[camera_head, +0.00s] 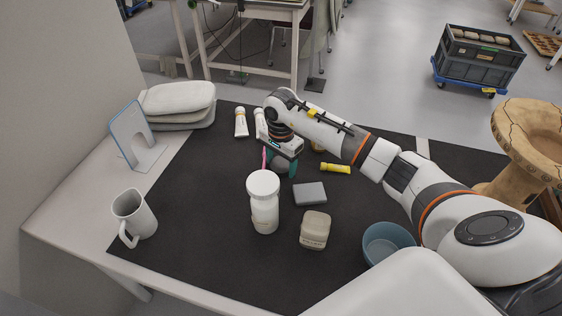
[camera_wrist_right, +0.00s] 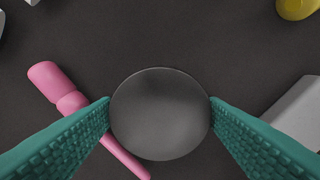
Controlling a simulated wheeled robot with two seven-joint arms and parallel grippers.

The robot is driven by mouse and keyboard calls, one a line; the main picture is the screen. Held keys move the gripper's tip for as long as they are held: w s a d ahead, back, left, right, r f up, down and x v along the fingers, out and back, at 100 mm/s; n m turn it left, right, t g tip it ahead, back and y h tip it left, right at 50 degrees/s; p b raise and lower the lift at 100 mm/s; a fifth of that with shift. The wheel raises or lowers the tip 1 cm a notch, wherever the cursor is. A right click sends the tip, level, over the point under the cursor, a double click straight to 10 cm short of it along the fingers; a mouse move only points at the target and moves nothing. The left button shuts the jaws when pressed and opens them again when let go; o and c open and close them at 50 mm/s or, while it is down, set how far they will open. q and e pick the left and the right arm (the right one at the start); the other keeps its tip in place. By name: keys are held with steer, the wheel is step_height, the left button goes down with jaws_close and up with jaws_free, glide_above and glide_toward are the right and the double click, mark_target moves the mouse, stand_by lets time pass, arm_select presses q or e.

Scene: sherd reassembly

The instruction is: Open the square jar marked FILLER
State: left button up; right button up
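The square jar (camera_head: 315,230) stands upright on the dark mat, with a cream top in place. Its front marking is too small to read. My right gripper (camera_head: 281,165) is behind and left of it, apart from it. Its teal fingers stand wide apart on both sides of a smooth grey round piece (camera_wrist_right: 160,115). In the right wrist view the fingertips meet the edges of this piece. I cannot tell whether they grip it. My left gripper is not in view.
A white round jar (camera_head: 264,205) stands left of the square jar. A grey block (camera_head: 310,194) lies behind it and a blue bowl (camera_head: 388,242) to its right. A pink-handled tool (camera_wrist_right: 70,100) lies by the left finger. A mug (camera_head: 133,217) stands at left. The mat's front left is clear.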

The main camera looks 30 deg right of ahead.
mark_target(281, 164)
step_height(281, 164, up, 12)
steer(key=shift+r, duration=0.2)
stand_by(0.4)
